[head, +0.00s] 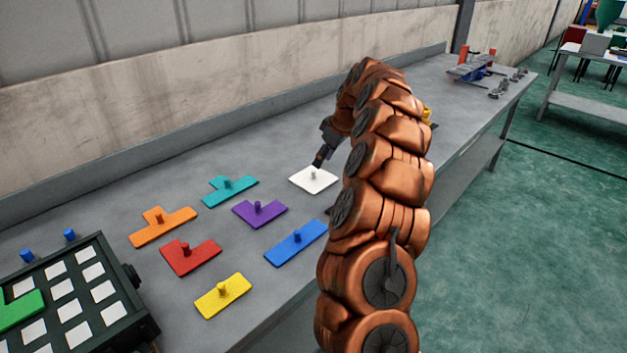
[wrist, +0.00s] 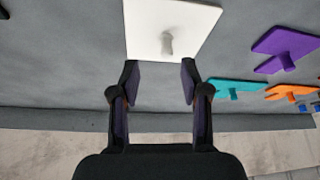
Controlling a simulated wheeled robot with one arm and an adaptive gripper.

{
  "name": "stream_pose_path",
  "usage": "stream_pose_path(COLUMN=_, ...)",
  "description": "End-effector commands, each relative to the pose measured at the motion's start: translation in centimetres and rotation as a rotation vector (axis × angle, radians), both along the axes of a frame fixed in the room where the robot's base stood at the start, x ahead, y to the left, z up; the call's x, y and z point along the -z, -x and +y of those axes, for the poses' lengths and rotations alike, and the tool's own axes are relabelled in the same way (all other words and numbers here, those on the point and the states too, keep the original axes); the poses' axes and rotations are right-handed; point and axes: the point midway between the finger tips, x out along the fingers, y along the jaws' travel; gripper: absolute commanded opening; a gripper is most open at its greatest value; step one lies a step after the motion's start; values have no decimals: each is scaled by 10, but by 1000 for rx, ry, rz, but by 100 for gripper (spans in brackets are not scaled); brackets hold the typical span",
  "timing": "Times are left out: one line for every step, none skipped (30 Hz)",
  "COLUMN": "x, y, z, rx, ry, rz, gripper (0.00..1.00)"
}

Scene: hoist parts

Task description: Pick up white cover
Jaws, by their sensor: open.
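The white cover (head: 314,180) is a flat square plate with a small knob standing up in its middle. It lies on the grey bench in the head view, just below my gripper (head: 321,160). In the wrist view the cover (wrist: 150,35) is at the top, with its knob ahead of the fingers. My gripper (wrist: 160,85) is open there, its two fingers apart with nothing between them. The fingertips are near the cover's edge; I cannot tell whether they touch it.
Coloured knobbed pieces lie left of the cover: teal (head: 230,191), purple (head: 259,213), blue (head: 297,243), orange (head: 162,227), red (head: 190,257), yellow (head: 223,295). A dark tray (head: 118,300) stands front left. The wall (head: 150,120) runs behind the bench (head: 110,210).

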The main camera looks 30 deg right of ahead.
Motion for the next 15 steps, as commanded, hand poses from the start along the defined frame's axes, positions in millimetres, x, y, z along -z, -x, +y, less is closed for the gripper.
stream_pose_path(x=5, y=-1, z=2, rx=-2, ry=-3, rz=3, gripper=46)
stream_pose_path(x=7, y=-2, z=3, rx=-2, ry=-2, rz=4, gripper=46)
stream_pose_path(x=9, y=-3, z=4, rx=-2, ry=-3, rz=5, gripper=46)
stream_pose_path(x=11, y=-4, z=4, rx=-2, ry=-3, rz=4, gripper=46)
stream_pose_path(x=11, y=-4, z=5, rx=-2, ry=-3, rz=4, gripper=46)
stream_pose_path(x=13, y=-5, z=6, rx=-2, ry=-3, rz=4, gripper=46)
stream_pose_path(x=15, y=-6, z=7, rx=-2, ry=-3, rz=4, gripper=46)
stream_pose_path(x=17, y=-7, z=8, rx=-2, ry=-3, rz=3, gripper=46)
stream_pose_path(x=20, y=-9, z=10, rx=-1, ry=-2, rz=2, gripper=46)
stream_pose_path(x=23, y=-11, z=11, rx=0, ry=-2, rz=2, gripper=46)
stream_pose_path(x=26, y=-12, z=13, rx=0, ry=-2, rz=2, gripper=46)
stream_pose_path(x=31, y=-14, z=16, rx=-1, ry=-3, rz=3, gripper=46)
stream_pose_path(x=34, y=-16, z=19, rx=-2, ry=-4, rz=5, gripper=46)
stream_pose_path(x=39, y=-17, z=19, rx=-2, ry=-4, rz=5, gripper=46)
stream_pose_path(x=44, y=-20, z=20, rx=-1, ry=-4, rz=4, gripper=46)
